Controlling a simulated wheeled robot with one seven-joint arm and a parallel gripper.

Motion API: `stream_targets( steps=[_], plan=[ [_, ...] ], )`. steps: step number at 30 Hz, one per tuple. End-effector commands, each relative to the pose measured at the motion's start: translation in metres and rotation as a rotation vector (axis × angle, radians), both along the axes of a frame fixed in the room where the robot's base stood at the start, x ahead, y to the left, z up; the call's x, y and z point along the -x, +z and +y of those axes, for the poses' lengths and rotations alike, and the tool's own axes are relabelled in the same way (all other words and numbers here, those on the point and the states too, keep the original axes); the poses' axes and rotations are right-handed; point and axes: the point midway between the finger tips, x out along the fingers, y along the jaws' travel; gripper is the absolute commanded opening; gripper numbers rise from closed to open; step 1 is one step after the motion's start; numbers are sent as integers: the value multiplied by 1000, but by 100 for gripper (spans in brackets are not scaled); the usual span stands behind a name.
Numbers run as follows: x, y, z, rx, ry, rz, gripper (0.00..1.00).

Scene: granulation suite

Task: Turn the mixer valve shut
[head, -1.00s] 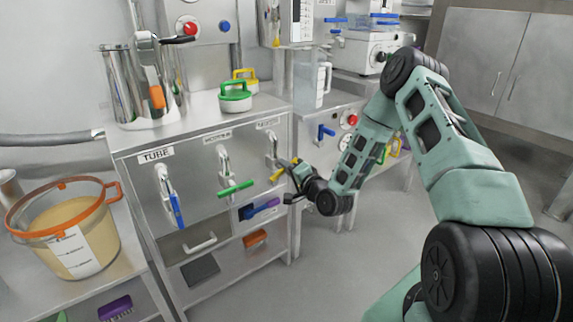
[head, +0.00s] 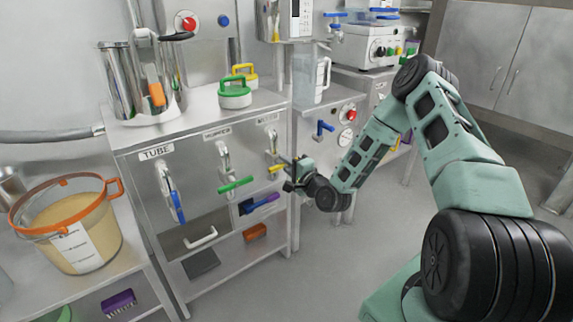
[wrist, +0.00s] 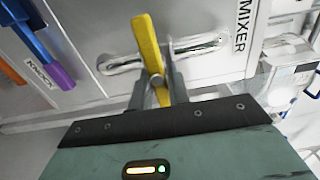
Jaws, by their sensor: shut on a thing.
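The mixer valve has a yellow lever handle (head: 274,169) on a metal pipe at the right end of the cabinet front. In the wrist view the yellow handle (wrist: 148,45) lies roughly crosswise to its pipe (wrist: 195,45), beside the MIXER label (wrist: 242,28). My gripper (head: 293,171) is at the handle from the right. In the wrist view my gripper's fingers (wrist: 158,88) stand either side of the handle and are shut on it. The fingers hide part of the valve's middle.
A green-handled valve (head: 236,185) and a blue-handled valve (head: 176,207) are to the left on the same panel. A purple-and-blue tool (head: 260,205) sits just below the handle. Open floor (head: 320,270) lies to the right of the cabinet.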

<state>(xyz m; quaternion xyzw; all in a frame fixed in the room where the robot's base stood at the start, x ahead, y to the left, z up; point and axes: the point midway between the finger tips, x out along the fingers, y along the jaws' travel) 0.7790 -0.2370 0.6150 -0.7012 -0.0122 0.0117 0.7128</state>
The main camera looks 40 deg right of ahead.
Motion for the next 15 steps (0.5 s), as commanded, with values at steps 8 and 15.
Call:
stream_targets(
  steps=[8,15],
  plan=[
    [1,-2,1,-1,2,5,39],
    [1,-1,1,0,1,3,39]
  ],
)
